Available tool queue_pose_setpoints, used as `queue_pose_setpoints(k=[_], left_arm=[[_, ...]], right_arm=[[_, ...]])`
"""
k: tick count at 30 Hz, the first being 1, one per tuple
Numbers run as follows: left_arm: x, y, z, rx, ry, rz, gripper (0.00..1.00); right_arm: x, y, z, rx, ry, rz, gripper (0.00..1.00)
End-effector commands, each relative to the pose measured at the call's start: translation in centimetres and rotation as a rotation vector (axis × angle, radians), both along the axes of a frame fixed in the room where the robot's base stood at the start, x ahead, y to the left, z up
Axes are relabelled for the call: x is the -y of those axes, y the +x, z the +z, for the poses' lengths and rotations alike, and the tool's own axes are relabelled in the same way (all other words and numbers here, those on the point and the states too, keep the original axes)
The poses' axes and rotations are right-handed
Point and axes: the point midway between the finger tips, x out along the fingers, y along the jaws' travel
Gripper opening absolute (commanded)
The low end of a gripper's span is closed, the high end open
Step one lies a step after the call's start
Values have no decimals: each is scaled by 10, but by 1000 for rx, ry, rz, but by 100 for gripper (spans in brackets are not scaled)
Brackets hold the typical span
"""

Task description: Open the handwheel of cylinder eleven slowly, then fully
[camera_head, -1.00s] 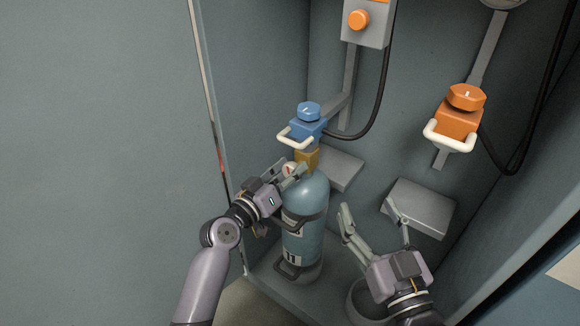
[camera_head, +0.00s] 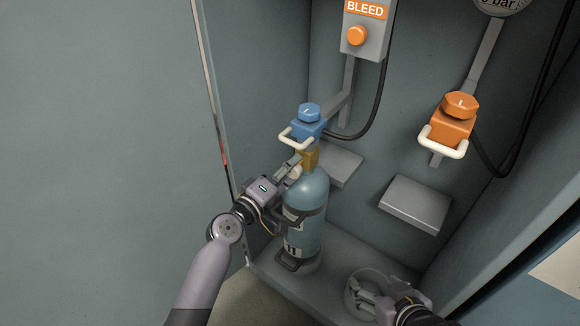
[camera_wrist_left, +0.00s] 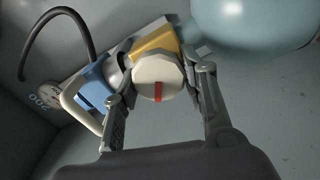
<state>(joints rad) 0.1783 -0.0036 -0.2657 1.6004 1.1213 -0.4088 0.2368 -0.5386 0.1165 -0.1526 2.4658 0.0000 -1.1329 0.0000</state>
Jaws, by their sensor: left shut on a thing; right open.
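The blue-grey cylinder (camera_head: 304,215), with a partly hidden label ending in 11, stands upright at the left of the bay. Its brass valve (camera_head: 308,158) sits below a blue connector (camera_head: 307,128) with a white handle. The cream handwheel (camera_wrist_left: 158,82) with a red mark faces the left wrist camera; in the head view it is mostly hidden by my fingers. My left gripper (camera_wrist_left: 160,95) is shut on the handwheel, one finger on each side. My right gripper (camera_head: 358,298) is open and empty, low at the bay floor, right of the cylinder.
An orange connector (camera_head: 450,122) with a white handle hangs at the right. A BLEED box with an orange knob (camera_head: 357,35) is above. Grey blocks (camera_head: 416,200) stick out from the back wall. A round floor holder (camera_head: 350,277) lies by my right gripper. Black hoses hang behind.

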Motion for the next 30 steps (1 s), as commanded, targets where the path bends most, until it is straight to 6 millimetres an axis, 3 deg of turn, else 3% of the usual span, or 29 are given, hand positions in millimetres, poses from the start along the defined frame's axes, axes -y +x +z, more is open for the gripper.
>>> queue_pose_setpoints(k=[19,20,30], left_arm=[[-1,0,-1,-32,-43,1,12],[-1,0,-1,-32,-42,1,40],[0,0,-1,-32,-42,1,60]], right_arm=[[3,-9,-6,-49,-11,-4,64],[3,-9,-6,-49,-11,-4,64],[3,-9,-6,-49,-10,-3,64]])
